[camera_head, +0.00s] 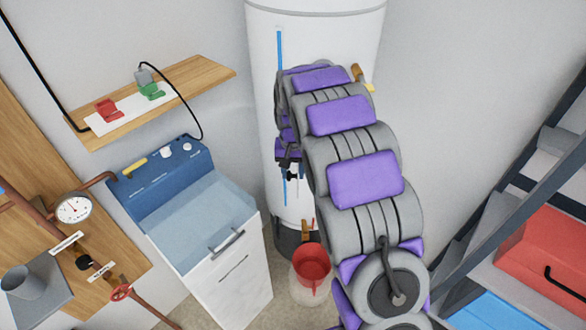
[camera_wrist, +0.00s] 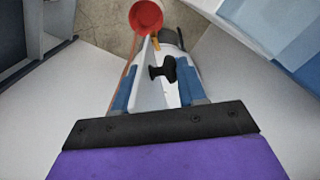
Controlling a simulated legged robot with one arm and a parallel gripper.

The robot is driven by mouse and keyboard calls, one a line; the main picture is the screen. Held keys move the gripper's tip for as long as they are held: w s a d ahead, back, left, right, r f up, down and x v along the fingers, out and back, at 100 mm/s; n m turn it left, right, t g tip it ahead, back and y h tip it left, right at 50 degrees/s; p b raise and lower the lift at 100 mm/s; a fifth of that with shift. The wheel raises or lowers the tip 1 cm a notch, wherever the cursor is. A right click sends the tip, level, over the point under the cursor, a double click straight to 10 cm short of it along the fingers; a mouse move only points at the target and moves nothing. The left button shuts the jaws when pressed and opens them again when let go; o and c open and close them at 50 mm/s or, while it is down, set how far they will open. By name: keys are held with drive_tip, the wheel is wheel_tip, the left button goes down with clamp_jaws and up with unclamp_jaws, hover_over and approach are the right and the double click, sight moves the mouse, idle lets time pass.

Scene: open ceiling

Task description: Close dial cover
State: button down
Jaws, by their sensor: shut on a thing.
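My gripper (camera_head: 291,168) is in front of the white tank (camera_head: 315,20), low on its side and partly hidden by my arm. In the wrist view, its two blue fingers (camera_wrist: 158,82) are apart, with a black T-shaped piece (camera_wrist: 162,70) between their tips against the white tank. The gripper is shut on this black piece, though the exact contact is unclear. I cannot make out a separate dial cover or its hinge. A round white dial gauge (camera_head: 73,208) is on the pipes at the left, well away from my gripper.
A white washer (camera_head: 232,265) with a blue panel stands left, below a wooden shelf (camera_head: 200,75). A dark rack with a red case (camera_head: 550,250) stands right.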

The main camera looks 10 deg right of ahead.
drive_tip(key=shift+w+a+r, duration=0.15)
drive_tip(key=shift+w+a, duration=0.15)
drive_tip(key=shift+a, duration=0.1)
drive_tip(key=shift+d, duration=0.35)
drive_tip(key=shift+d+n, duration=0.2)
drive_tip(key=shift+n, duration=0.2)
drive_tip(key=w+d+n+p, duration=0.3)
drive_tip(key=d+n+p, duration=0.3)
drive_tip(key=d+n, duration=0.6)
drive_tip(key=shift+d+n, duration=0.3)
drive_tip(key=shift+d, duration=0.05)
idle(0.3)
